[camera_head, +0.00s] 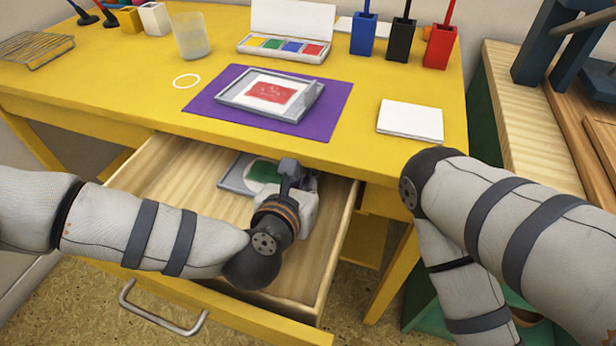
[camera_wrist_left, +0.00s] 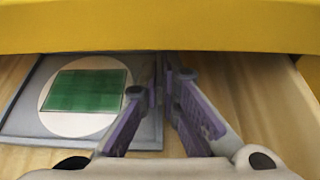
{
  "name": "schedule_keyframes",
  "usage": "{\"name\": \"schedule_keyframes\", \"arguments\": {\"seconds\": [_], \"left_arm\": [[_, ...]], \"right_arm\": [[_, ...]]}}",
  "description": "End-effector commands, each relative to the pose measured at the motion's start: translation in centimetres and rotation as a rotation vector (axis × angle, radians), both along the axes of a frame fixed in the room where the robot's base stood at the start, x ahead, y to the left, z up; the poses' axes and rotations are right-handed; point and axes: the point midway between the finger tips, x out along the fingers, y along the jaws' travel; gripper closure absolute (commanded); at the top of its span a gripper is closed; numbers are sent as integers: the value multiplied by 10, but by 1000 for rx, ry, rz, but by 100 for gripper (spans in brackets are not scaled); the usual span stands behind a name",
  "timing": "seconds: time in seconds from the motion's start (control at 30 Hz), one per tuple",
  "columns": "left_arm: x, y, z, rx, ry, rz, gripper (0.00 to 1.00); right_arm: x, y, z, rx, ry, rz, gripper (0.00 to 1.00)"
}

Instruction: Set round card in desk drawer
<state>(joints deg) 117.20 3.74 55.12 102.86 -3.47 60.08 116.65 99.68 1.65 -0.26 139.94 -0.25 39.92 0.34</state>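The round white card (camera_head: 247,180) with a green rectangle lies in a square grey tray (camera_head: 230,186) inside the open desk drawer (camera_head: 150,178). The card (camera_wrist_left: 61,123) and tray (camera_wrist_left: 139,136) show at the left of the left wrist view. My left gripper (camera_head: 285,172) reaches down into the drawer at the tray's right side. Its fingertips (camera_wrist_left: 166,78) are close together, with the tray's right wall between them. The gripper body hides part of the tray in the head view. My right arm shows at the right; its gripper is out of view.
On the yellow desk (camera_head: 110,75), a purple mat (camera_head: 325,125) bears a grey tray (camera_head: 300,107) with a red-printed card. A white card stack (camera_head: 410,120), white ring (camera_head: 186,81), clear cup (camera_head: 191,36) and inkpad box (camera_head: 285,47) stand around. The drawer's right side is bare.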

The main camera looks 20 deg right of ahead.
Motion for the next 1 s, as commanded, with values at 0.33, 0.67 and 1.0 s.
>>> {"name": "schedule_keyframes", "arguments": {"seconds": [0.33, 0.67, 1.0], "left_arm": [[0, 0, -3, -1, 1, 0, 75], [-9, 6, 5, -1, 2, -1, 75], [-70, 50, 36, -1, 2, -1, 75]], "right_arm": [[-1, 0, -2, 0, 3, 0, 60], [1, 0, 2, 0, -3, 0, 60], [5, 0, 9, 0, -15, 0, 60]]}}
